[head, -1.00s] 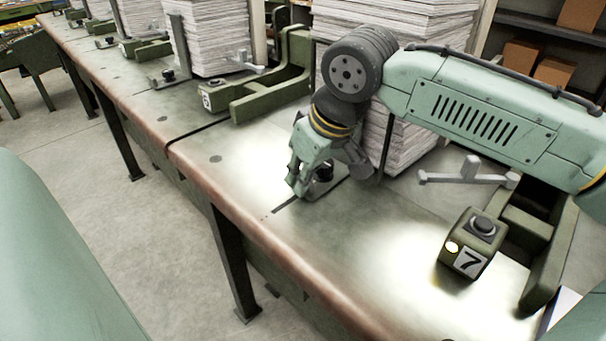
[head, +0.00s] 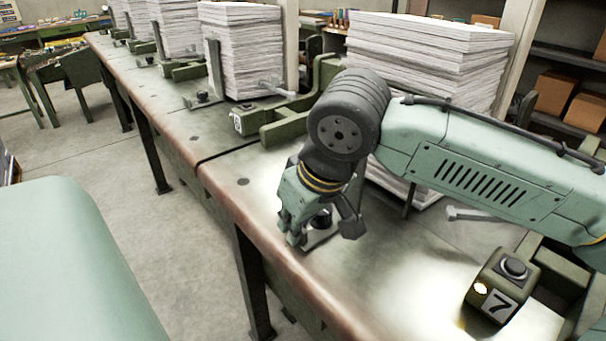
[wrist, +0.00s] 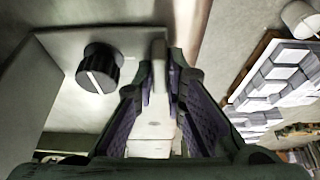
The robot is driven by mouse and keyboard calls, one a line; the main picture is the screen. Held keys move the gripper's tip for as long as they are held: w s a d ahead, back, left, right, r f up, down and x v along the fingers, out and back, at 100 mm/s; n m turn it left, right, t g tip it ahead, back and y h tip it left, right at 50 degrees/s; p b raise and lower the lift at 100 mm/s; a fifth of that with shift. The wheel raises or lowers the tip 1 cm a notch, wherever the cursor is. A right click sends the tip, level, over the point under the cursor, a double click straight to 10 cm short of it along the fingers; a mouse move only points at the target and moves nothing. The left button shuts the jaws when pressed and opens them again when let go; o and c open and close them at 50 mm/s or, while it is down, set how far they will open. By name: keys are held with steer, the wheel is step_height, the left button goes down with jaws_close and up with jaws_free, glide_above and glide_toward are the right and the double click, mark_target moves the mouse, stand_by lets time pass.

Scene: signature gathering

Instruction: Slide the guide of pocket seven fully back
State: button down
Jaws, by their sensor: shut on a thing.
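Pocket seven's guide shows in the head view as a metal foot (head: 326,236) with a black knob (head: 320,217), close to the table's front edge. My gripper (head: 290,238) points down at its left side. In the wrist view my gripper (wrist: 163,118) is shut on a pale upright part of the guide (wrist: 156,100). The guide's black knob (wrist: 98,68) with a white line stands just left of the fingers. The pocket box marked 7 (head: 497,303) sits at the lower right, its lamp lit. My wrist and forearm hide part of the guide.
A tall paper stack (head: 430,45) stands behind my arm. The neighbouring pocket has its own stack (head: 245,45) and green bracket (head: 275,130). A grey metal arm (head: 475,214) lies behind box seven. The table's worn front edge (head: 225,195) runs close by my gripper.

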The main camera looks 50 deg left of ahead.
steer(key=c, duration=1.9)
jaws_free()
steer(key=shift+s, duration=0.3)
steer(key=shift+w, duration=0.1)
steer(key=v, duration=1.2)
steer(key=shift+a, duration=0.1)
